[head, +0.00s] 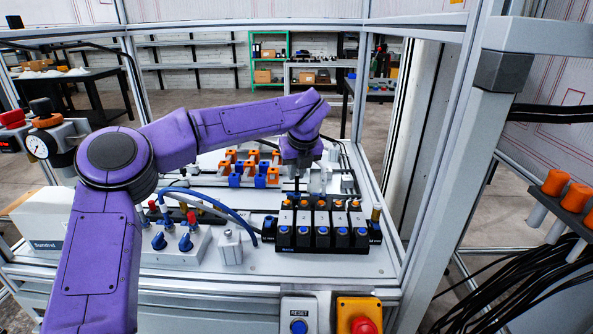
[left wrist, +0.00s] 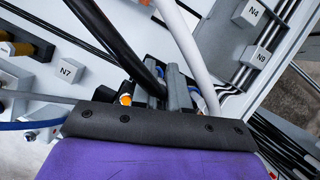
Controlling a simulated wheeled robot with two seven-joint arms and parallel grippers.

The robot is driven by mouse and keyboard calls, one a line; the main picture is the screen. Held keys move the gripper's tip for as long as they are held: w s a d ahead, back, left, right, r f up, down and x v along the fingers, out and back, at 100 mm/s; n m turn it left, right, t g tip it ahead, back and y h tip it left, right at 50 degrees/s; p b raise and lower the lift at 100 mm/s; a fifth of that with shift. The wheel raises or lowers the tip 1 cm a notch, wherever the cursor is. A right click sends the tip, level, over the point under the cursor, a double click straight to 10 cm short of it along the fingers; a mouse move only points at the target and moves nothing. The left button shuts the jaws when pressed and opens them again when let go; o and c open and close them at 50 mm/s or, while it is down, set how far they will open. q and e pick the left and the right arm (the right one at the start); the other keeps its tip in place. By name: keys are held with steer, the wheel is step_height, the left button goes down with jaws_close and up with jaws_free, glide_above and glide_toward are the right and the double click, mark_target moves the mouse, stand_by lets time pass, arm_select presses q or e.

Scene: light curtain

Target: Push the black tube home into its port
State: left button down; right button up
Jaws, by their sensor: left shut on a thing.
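My left gripper (head: 298,182) points down over the left part of the valve block (head: 320,240). In the left wrist view, the black tube (left wrist: 112,42) runs in from the upper left to my left gripper (left wrist: 164,84), which is shut on it. In the head view, a short dark piece shows below the gripper, close above the orange-collared ports (head: 322,205). One orange collar (left wrist: 125,99) shows beside the fingers in the wrist view. The tube's end and its port are hidden, so I cannot tell how deep it sits. My right gripper is not in view.
A white tube (left wrist: 187,45) passes close beside the fingers. Blue tubes (head: 222,205) arch left of the valve block, above a unit with blue knobs (head: 175,243). Orange and blue fittings (head: 250,168) stand behind. Frame posts (head: 445,150) bound the right side.

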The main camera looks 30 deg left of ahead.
arm_select(q)
steer(key=shift+f+b, duration=0.9)
steer(key=shift+f, duration=0.15)
steer(key=shift+f, duration=0.15)
steer(key=c, duration=1.1)
jaws_free()
steer(key=b+v, duration=0.1)
steer(key=v, duration=0.9)
steer(key=shift+s+r, duration=0.1)
steer(key=shift+r, duration=0.15)
